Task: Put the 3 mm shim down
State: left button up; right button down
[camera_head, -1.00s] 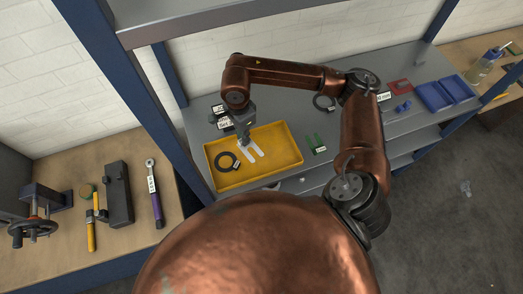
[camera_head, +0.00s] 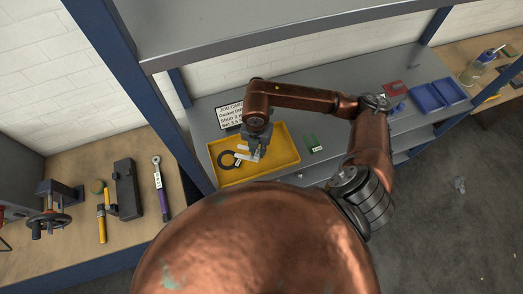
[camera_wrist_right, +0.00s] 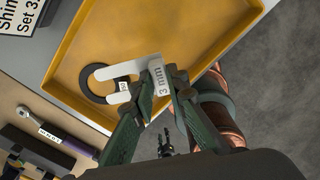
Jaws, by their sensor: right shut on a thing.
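My right gripper (camera_head: 257,153) is over the yellow tray (camera_head: 283,164), shut on the 3 mm shim (camera_wrist_right: 158,82), a pale forked plate. Its "3 mm" label faces up between the fingers of the gripper (camera_wrist_right: 162,98) in the wrist view. The shim's prongs point left and lie across the view of a black ring (camera_head: 226,160), which carries a small white tag. The ring also shows in the wrist view (camera_wrist_right: 90,83), partly covered by the shim. I cannot tell whether the shim touches the tray floor.
A job card (camera_head: 231,115) stands behind the tray. The tray's right part is clear. A shelf (camera_head: 250,35) hangs above the bench.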

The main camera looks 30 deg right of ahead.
jog(key=m, duration=0.2)
jog(key=s+m, duration=0.1)
jog(key=m, duration=0.1)
jog(key=shift+d+r+p, duration=0.1)
jog(key=shift+p, duration=0.3)
jog(key=m, duration=0.2)
jog(key=shift+s+d+m, duration=0.1)
jog(key=shift+s+m, duration=0.25)
jog(key=shift+m, duration=0.05)
jog(key=shift+f, duration=0.2)
jog(key=b, duration=0.4)
send_over(261, 165)
jog(key=shift+f, duration=2.4)
jog(key=shift+f, duration=0.1)
jog(key=shift+f+b, duration=0.45)
jog(key=shift+f, duration=0.25)
jog(key=shift+f, duration=0.2)
